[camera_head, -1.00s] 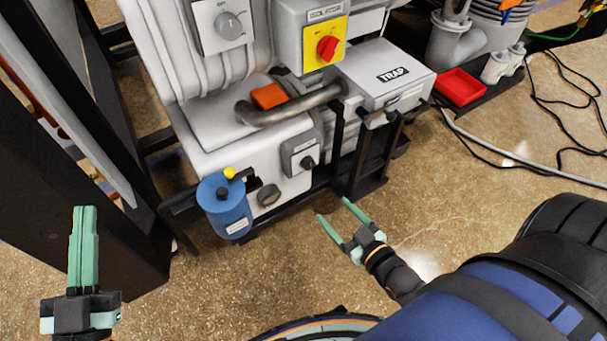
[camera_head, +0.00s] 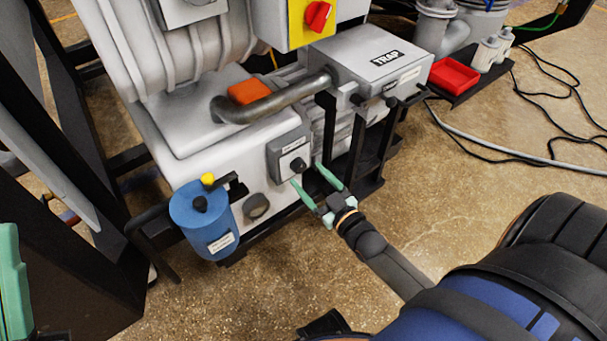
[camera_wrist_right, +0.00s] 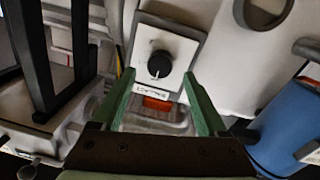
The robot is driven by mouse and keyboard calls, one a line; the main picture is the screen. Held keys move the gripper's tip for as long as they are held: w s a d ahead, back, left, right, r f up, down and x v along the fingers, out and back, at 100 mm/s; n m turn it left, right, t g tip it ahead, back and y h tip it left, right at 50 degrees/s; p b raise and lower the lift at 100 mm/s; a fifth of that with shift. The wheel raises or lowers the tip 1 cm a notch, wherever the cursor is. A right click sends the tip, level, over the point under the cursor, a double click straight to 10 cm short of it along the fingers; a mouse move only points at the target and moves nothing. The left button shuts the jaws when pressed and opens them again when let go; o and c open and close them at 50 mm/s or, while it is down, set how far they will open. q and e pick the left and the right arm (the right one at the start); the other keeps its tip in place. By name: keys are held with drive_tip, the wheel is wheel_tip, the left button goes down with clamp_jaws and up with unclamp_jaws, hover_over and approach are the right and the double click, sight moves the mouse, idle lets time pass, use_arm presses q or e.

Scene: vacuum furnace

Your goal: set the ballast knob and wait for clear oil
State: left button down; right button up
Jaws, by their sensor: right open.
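The ballast knob (camera_head: 298,165) is a small black dial on a grey box on the pump's front. In the right wrist view the knob (camera_wrist_right: 159,64) has a white pointer mark and a label beside it. My right gripper (camera_head: 306,174) is open and empty, its green fingertips just in front of and below the knob, one toward each side. Contact is not visible. A round, dark-rimmed sight glass (camera_head: 256,206) sits left of the knob box; the oil's clarity cannot be told. My left gripper (camera_head: 14,285) is partly cut off at the left edge.
A blue canister (camera_head: 205,219) with a yellow cap stands left of the sight glass. A black frame (camera_head: 368,150) rises right of the knob, under the TRAP box (camera_head: 375,65). A red tray (camera_head: 455,74) and cables lie right. Floor in front is open.

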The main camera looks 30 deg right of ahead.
sight(301, 169)
drive_tip(key=shift+w+b, duration=0.3)
drive_tip(key=shift+w, duration=1.25)
clamp_jaws()
